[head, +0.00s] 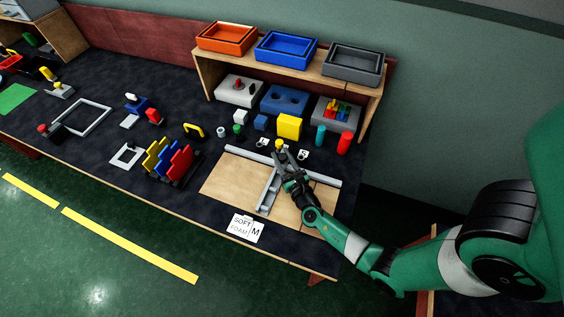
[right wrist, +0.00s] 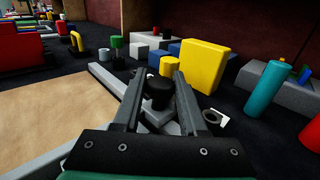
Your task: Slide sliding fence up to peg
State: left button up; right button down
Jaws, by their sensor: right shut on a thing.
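The sliding fence (head: 267,202) is a grey bar lying across the light wooden board (head: 228,177), running from its front edge toward the grey rail at the back. My right gripper (head: 281,156) is over the fence's back end. In the right wrist view my right gripper (right wrist: 159,88) is shut on a black knob (right wrist: 158,98), with one finger on each side; the fence under it is mostly hidden. A short yellow cylinder (right wrist: 168,66) stands just beyond the fingertips; I cannot tell whether it is the peg. My left gripper is not in view.
The grey rail (head: 323,178) runs along the board's back edge. A yellow block (head: 289,127), a teal cylinder (head: 320,136) and a red cylinder (head: 344,143) stand behind it. A "soft foam" card (head: 244,228) lies in front. The board left of the fence is bare.

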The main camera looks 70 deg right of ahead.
jog(key=shift+w, duration=0.2)
jog(key=shift+c, duration=2.2)
grip_release()
jog(key=shift+s, duration=0.1)
jog(key=p+v, duration=0.2)
jog(key=v, duration=0.9)
jog(key=shift+a+r, duration=0.1)
jog(key=shift+s+a, duration=0.15)
jog(key=shift+s, duration=0.05)
